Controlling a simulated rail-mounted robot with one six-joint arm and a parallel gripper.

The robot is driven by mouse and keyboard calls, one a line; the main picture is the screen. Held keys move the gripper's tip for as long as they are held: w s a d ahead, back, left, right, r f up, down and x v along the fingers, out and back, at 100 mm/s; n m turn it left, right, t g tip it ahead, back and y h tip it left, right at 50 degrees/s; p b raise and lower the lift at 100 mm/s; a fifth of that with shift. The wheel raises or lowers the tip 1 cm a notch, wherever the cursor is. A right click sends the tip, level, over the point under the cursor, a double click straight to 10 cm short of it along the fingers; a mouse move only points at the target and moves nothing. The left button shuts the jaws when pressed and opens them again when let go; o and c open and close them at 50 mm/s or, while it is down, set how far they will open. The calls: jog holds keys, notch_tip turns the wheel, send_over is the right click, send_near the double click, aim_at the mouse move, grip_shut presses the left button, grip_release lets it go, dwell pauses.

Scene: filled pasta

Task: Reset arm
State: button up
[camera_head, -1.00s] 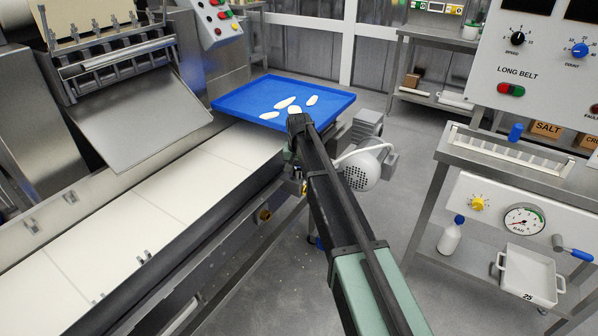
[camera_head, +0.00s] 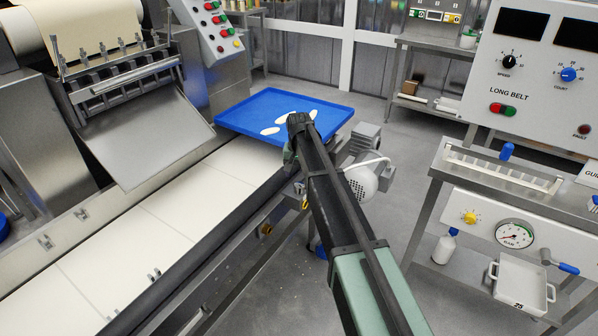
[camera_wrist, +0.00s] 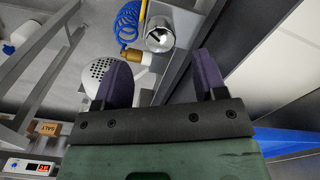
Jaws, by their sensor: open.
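My arm reaches from the lower right of the head view towards the far end of the conveyor. Its gripper is hidden behind the arm there. In the wrist view my gripper (camera_wrist: 162,80) is open, with two purple fingers spread apart and nothing between them. The fingers are above the side of the conveyor frame, near a metal cylinder (camera_wrist: 160,35) and a blue coiled hose (camera_wrist: 128,22).
A blue tray (camera_head: 335,104) with several white pasta pieces (camera_head: 270,131) lies at the belt's far end. The pale conveyor belt (camera_head: 140,225) runs along the left. A motor (camera_head: 362,182) sticks out beside it. A steel control stand (camera_head: 440,190) is at right.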

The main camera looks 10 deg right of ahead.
aim_at(299, 185)
notch_tip(299, 185, up, 4)
jog(key=shift+f+p, duration=0.1)
jog(key=shift+p, duration=0.9)
jog(key=shift+f, duration=0.1)
jog(key=s+r+n+p, duration=0.1)
jog(key=s+r+p, duration=0.2)
jog(key=s, duration=0.8)
jog(key=s+r+n+p, duration=0.1)
jog(key=s+r+p, duration=0.3)
jog(key=s, duration=0.7)
jog(key=s+r+n+p, duration=0.1)
jog(key=s+r+p, duration=0.3)
jog(key=s, duration=0.7)
jog(key=shift+r+n, duration=0.25)
jog(key=shift+n, duration=0.05)
jog(key=shift+o, duration=0.3)
